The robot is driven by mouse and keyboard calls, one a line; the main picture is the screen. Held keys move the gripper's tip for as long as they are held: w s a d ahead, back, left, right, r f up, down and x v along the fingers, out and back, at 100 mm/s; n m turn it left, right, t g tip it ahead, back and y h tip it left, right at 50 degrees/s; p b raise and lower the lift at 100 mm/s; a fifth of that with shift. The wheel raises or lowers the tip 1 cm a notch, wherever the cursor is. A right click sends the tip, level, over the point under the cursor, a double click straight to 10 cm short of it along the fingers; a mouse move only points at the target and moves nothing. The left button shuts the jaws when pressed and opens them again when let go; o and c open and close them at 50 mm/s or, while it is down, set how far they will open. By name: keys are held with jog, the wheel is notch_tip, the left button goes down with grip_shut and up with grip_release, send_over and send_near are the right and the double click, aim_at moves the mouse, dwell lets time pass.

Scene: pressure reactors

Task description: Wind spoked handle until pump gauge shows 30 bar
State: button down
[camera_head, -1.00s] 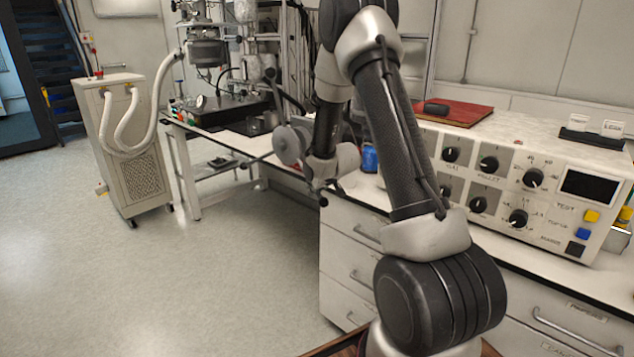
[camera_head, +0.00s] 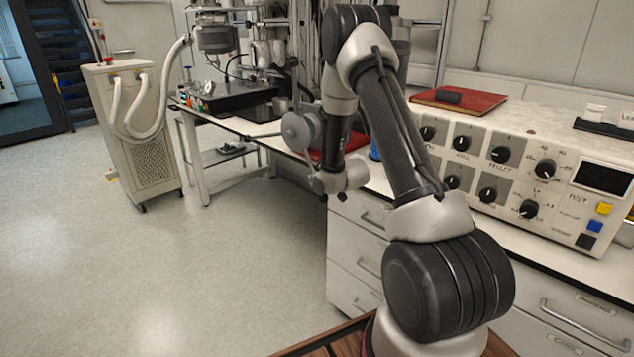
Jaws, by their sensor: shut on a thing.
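The spoked handle (camera_head: 300,130) has a round grey hub and thin dark spokes with black knobs. It stands in front of the bench, left of centre in the head view. One spoke points left, one up, and one runs down toward my wrist. My gripper (camera_head: 321,184) is at the lower spoke, near its black end knob, and is shut on it. The fingers are small and mostly hidden by my wrist. I cannot make out the pump gauge or its reading.
A control console (camera_head: 520,180) with dials stands on the drawer bench at the right. A white wheeled unit (camera_head: 135,135) with pale hoses stands at the left. Open floor (camera_head: 200,270) lies in front of the benches.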

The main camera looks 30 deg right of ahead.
jog(key=c, duration=1.5)
grip_release()
jog(key=shift+o, duration=0.2)
jog(key=v, duration=1.2)
